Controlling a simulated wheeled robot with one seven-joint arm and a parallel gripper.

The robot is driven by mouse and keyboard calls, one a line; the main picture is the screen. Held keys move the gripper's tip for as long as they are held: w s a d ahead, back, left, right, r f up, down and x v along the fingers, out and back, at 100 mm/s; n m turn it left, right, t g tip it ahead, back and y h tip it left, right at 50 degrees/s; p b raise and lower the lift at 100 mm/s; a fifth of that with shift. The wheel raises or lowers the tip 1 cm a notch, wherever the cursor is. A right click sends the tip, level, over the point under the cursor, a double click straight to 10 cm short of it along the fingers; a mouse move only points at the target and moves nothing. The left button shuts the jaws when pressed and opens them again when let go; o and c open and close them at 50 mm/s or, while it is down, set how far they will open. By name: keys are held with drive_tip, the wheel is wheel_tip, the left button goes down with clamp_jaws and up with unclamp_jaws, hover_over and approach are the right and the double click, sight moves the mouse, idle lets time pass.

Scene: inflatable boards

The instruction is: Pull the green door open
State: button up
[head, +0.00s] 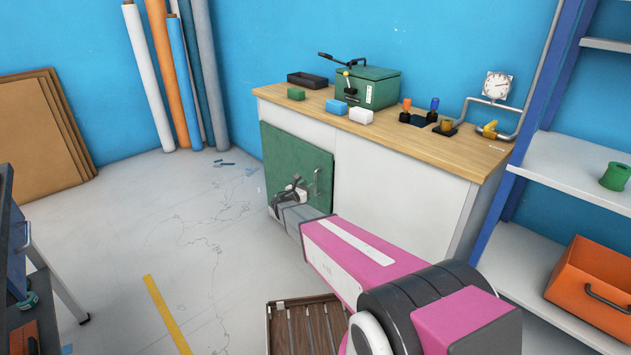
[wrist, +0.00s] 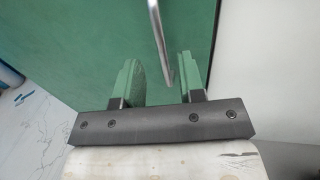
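The green door (head: 285,155) is on the left part of the white cabinet's front and looks shut. Its metal bar handle (head: 317,183) stands upright near the door's right edge. My gripper (head: 297,188) is in front of the door, just left of the handle in the head view. In the wrist view the two fingers (wrist: 160,82) are apart, with the handle (wrist: 157,35) showing between them, nearer the right finger. I cannot tell whether the handle lies within their reach or behind the tips. No contact is clear. The door (wrist: 95,45) fills most of that view.
The white cabinet (head: 395,190) has a wooden top with a green box (head: 368,88) and small blocks. A slatted wooden crate (head: 307,325) is on the floor below my arm. Blue shelving (head: 575,165) stands at right. The floor (head: 190,215) left of the door is mostly clear.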

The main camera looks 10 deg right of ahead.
drive_tip(key=x, duration=0.6)
drive_tip(key=shift+w+d, duration=0.2)
clamp_jaws()
